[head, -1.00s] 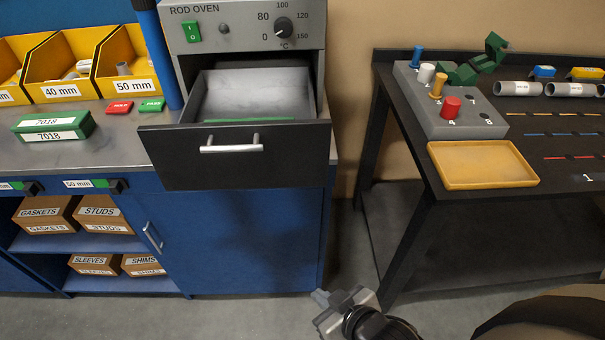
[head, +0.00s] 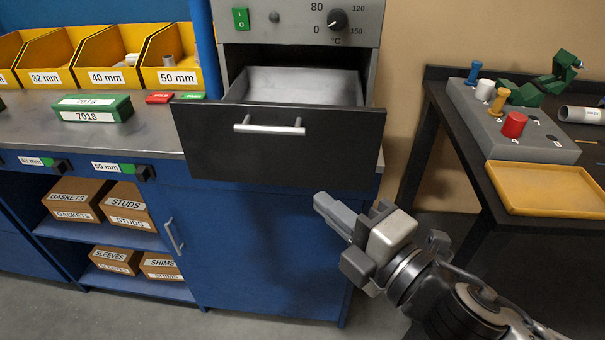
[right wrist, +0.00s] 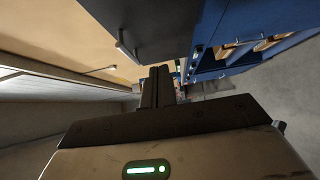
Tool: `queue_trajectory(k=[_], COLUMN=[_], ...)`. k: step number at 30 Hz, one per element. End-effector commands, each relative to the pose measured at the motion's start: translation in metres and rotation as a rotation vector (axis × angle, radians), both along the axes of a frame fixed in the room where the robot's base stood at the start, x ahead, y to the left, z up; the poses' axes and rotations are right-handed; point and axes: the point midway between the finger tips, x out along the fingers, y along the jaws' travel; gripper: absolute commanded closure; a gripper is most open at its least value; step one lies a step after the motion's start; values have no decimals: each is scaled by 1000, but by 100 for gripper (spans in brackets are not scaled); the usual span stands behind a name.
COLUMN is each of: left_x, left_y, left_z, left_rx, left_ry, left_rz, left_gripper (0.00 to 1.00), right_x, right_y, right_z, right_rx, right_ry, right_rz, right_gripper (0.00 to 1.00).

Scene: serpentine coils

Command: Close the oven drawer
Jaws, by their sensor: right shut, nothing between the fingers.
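The rod oven (head: 300,22) stands on the bench, and its drawer (head: 278,150) is pulled out with the grey inside showing. The drawer's dark front has a silver bar handle (head: 270,128). My right gripper (head: 322,203) is shut and empty, below and in front of the drawer front's lower right part. It looks apart from the drawer. In the right wrist view, the shut fingers (right wrist: 158,88) point ahead, with the dark drawer front (right wrist: 150,25) above them. My left gripper is not in view.
A blue cabinet (head: 260,240) stands under the drawer. A green 7018 box (head: 93,108) and yellow bins (head: 110,65) are on the bench at left. At right, a dark table holds a yellow tray (head: 545,187) and a grey peg block (head: 520,130). Floor between them is open.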

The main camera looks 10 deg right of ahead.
Motion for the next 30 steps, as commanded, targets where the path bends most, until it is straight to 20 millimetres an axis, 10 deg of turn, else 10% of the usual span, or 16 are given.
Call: queue_trajectory(k=[15, 30], left_x=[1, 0], left_y=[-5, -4], left_z=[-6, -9], left_rx=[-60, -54], left_ry=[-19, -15], left_rz=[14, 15], left_gripper=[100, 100], right_x=[63, 97], right_y=[33, 18], right_z=[2, -1], right_rx=[0, -1], right_ry=[1, 5], right_rz=[1, 2], right_gripper=[100, 100])
